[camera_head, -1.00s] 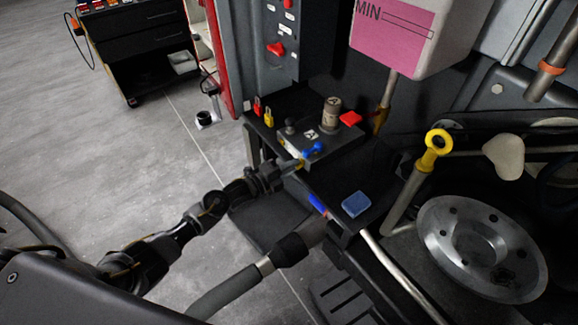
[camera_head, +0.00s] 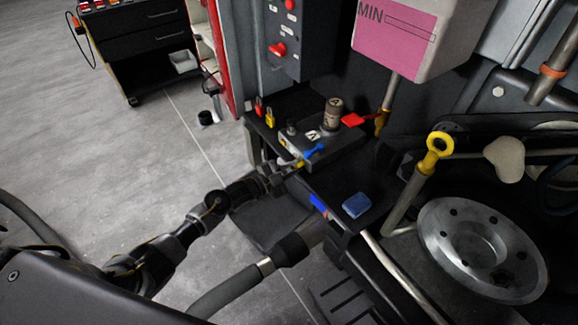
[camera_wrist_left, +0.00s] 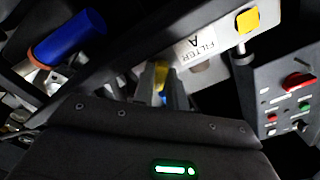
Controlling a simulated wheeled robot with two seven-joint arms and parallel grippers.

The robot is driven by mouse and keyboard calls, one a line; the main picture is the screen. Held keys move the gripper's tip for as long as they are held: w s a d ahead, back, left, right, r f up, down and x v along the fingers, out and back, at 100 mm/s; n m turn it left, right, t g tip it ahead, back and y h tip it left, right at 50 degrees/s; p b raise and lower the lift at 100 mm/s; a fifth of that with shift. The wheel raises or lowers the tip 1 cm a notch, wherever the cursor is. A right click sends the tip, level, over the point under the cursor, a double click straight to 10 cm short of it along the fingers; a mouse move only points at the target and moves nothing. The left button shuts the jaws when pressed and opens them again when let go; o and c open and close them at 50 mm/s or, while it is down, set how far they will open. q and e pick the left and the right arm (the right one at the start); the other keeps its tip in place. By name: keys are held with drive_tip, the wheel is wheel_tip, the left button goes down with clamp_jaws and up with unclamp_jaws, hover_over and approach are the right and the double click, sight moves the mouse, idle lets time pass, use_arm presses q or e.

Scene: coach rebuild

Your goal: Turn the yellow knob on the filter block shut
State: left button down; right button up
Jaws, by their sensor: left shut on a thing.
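The filter block (camera_head: 340,143) is a low dark box with a pale front, standing on the black shelf beside the grey cabinet. Its "FILTER A" label (camera_wrist_left: 196,47) shows in the left wrist view. The small yellow knob (camera_head: 299,164) is on its near front side, just below a blue knob (camera_head: 314,151). My left gripper (camera_head: 289,170) reaches in from the left and is shut on the yellow knob. In the left wrist view the yellow knob (camera_wrist_left: 161,77) shows between the grey fingers, mostly hidden by them. My right gripper is not in view.
A red lever (camera_head: 353,120) sits behind the block, with yellow (camera_head: 270,118) and red padlocks at its left. A blue box (camera_head: 356,205) lies on the shelf's near part. A thick hose (camera_head: 240,287) runs below. Open floor lies to the left.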

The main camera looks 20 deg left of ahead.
use_arm(q)
drive_tip(key=n, duration=0.3)
drive_tip(key=shift+w+d+r+n+p, duration=0.1)
drive_tip(key=shift+d+r+n+p, duration=0.15)
drive_tip(key=shift+r+n+p, duration=0.15)
drive_tip(key=shift+n, duration=0.8)
drive_tip(key=shift+n+p, duration=0.5)
drive_tip(key=shift+n, duration=1.1)
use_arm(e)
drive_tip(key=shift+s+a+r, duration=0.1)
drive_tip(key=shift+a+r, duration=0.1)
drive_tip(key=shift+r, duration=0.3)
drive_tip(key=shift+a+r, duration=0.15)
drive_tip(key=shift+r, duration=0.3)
use_arm(q)
drive_tip(key=shift+w+a, duration=0.1)
drive_tip(key=c, duration=1.7)
unclamp_jaws()
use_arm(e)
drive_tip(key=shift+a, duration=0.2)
use_arm(q)
drive_tip(key=shift+f, duration=0.2)
